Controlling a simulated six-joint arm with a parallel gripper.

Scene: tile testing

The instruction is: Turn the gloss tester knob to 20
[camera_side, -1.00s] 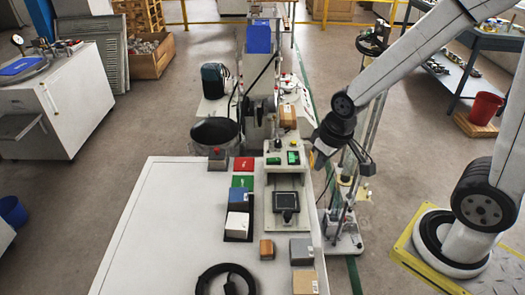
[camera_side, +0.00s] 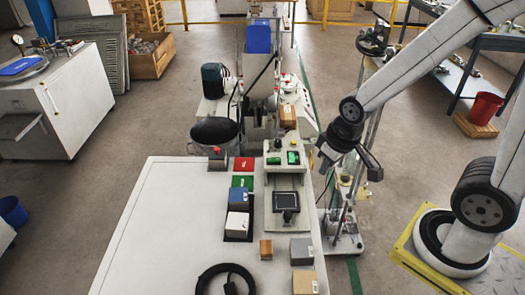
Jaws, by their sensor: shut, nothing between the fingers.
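A pale bench device (camera_side: 258,210), which looks like the gloss tester, stands at the right edge of the white table. Its raised rear panel has two small green displays (camera_side: 292,158). A black square piece (camera_side: 286,200) lies on its front platform. No dial setting is readable. My gripper (camera_side: 320,166) is shut and empty, in the air to the right of the rear panel, with a visible gap between them.
Red (camera_side: 244,164) and green (camera_side: 243,181) pieces, a blue box (camera_side: 238,196) and a white box (camera_side: 237,220) line the device's left side. Small blocks (camera_side: 301,249) and a coiled black cable (camera_side: 226,267) lie in front. The table's left part (camera_side: 160,230) is clear.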

